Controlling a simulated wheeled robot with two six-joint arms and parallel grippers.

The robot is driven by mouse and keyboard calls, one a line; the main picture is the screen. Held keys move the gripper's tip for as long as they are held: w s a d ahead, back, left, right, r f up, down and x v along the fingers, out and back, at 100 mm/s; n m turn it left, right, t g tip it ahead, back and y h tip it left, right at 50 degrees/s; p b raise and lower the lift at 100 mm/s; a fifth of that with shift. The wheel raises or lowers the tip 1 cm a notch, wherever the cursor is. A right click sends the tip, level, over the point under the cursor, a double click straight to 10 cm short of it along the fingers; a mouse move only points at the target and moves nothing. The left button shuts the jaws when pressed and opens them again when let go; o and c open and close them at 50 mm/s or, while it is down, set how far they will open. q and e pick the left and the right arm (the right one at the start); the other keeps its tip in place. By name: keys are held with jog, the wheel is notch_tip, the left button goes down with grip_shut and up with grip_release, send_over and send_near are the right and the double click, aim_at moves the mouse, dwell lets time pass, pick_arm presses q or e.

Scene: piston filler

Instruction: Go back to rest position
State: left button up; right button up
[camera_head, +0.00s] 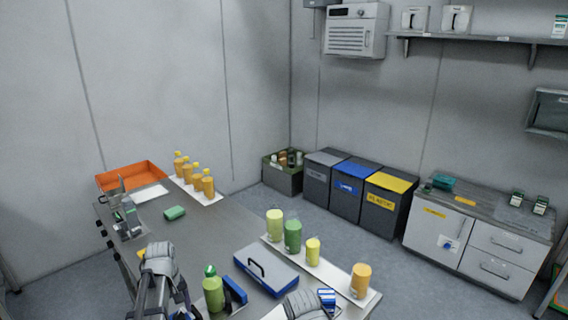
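A grey jointed part of my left arm (158,262) shows at the bottom left, over the near end of the grey workbench (232,232). A pale grey part of my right arm (298,304) shows at the bottom edge, right of the green bottle (213,295). I see no fingertips of either gripper, so nothing held can be made out. The blue-grey case (266,270) with a black handle lies on the bench between the two arm parts, a little farther away. A blue item (235,291) stands right beside the green bottle.
An orange tray (130,174), orange bottles (187,173), a green block (174,213) and a small device (127,220) occupy the far bench. Lidded bins (387,205) and a cabinet (480,243) line the wall.

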pick_arm(q)
notch_tip(320, 180, down, 2)
jog(key=shift+f+b, duration=0.1)
jog(key=shift+b, duration=0.4)
jog(key=shift+r+m, duration=0.3)
jog(key=shift+m, duration=1)
jog(key=m, duration=1.4)
